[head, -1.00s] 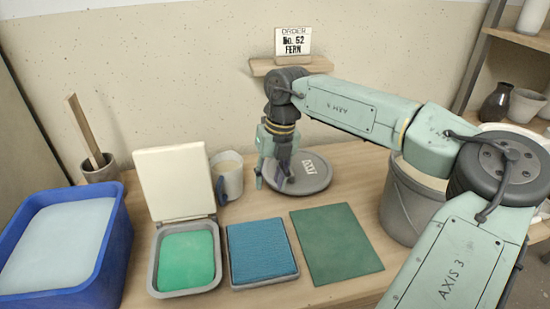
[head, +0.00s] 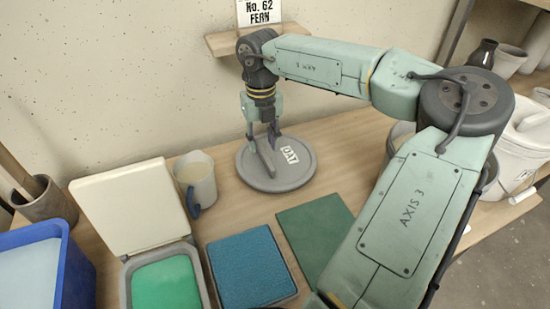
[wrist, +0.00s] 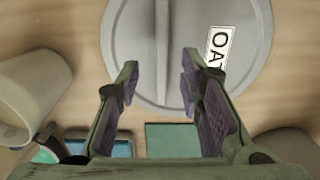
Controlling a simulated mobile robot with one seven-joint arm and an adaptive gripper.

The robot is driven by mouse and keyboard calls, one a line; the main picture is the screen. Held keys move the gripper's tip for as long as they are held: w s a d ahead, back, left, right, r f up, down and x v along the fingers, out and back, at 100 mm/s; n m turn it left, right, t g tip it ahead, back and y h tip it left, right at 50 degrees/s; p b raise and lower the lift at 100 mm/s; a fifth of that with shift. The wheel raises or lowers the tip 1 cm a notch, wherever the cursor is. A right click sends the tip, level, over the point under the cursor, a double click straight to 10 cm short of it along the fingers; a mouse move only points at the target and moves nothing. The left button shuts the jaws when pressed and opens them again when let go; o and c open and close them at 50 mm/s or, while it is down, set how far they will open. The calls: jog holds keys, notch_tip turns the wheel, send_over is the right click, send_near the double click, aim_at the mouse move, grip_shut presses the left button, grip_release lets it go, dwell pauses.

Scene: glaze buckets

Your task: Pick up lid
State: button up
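The lid (head: 297,175) is a round grey disc lying flat on the wooden table, with a raised bar handle (head: 265,158) and a white label reading OAT (head: 289,155). My gripper (head: 262,139) points down over the lid, its fingers apart and empty. In the wrist view, the lid (wrist: 245,75) fills the upper middle. Its bar (wrist: 162,45) runs up and down the picture, in line with the gap between the open fingertips of my gripper (wrist: 160,82). I cannot tell whether either finger touches the lid.
A mug (head: 196,183) stands left of the lid. In front are an open box with a green pad (head: 166,284), a blue pad (head: 250,268) and a green mat (head: 312,240). A grey bucket (head: 398,136) stands right, partly behind my arm. An order sign (head: 260,12) is behind.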

aim_at(264, 155)
notch_tip(264, 155, down, 4)
jog(key=shift+s+d+r+p, duration=0.1)
jog(key=shift+p, duration=0.3)
jog(key=shift+f+b, duration=0.4)
jog(key=shift+c, duration=0.3)
grip_shut()
dwell(0.5)
